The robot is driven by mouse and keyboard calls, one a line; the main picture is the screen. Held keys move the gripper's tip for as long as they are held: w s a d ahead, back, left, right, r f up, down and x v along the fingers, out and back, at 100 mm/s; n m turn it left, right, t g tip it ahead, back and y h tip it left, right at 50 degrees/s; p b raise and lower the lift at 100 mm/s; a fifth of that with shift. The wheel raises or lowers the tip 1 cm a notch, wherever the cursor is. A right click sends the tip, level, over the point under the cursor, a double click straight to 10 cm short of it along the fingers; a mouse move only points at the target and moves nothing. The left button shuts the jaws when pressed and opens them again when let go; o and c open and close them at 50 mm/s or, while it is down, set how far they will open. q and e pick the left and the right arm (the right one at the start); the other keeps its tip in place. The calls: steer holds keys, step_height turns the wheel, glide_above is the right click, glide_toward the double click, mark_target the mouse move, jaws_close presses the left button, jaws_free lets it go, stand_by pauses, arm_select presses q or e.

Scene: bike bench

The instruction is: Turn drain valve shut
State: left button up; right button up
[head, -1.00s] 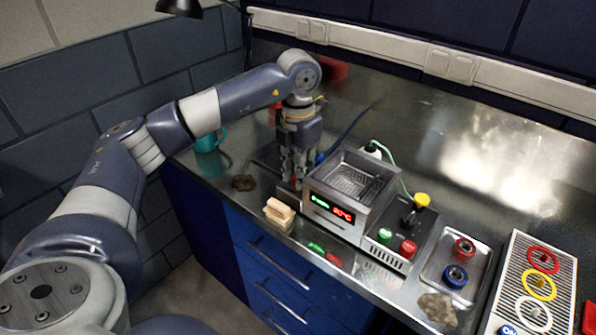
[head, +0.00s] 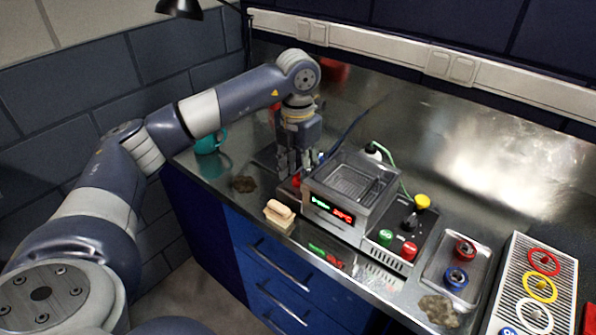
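My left gripper (head: 293,172) points down just left of the metal ultrasonic-type bath (head: 352,186), which has red and green digits on its front. A small red part (head: 296,181), possibly the drain valve handle, shows beside the fingertips at the bath's left side. The fingers partly hide this spot, and I cannot tell whether they touch the red part or how far they are apart. The valve's setting cannot be made out. My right gripper is not in view.
A control box with green (head: 385,237) and red (head: 409,251) buttons stands right of the bath. A wooden-handled brush (head: 279,213) lies in front. A tray (head: 437,274) holds red and blue rings. A teal mug (head: 211,142) stands at the back left.

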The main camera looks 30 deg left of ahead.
mark_target(299, 173)
arm_select(q)
steer(key=shift+d, duration=0.1)
step_height(299, 173, up, 7)
steer(key=shift+r, duration=0.5)
stand_by(0.6)
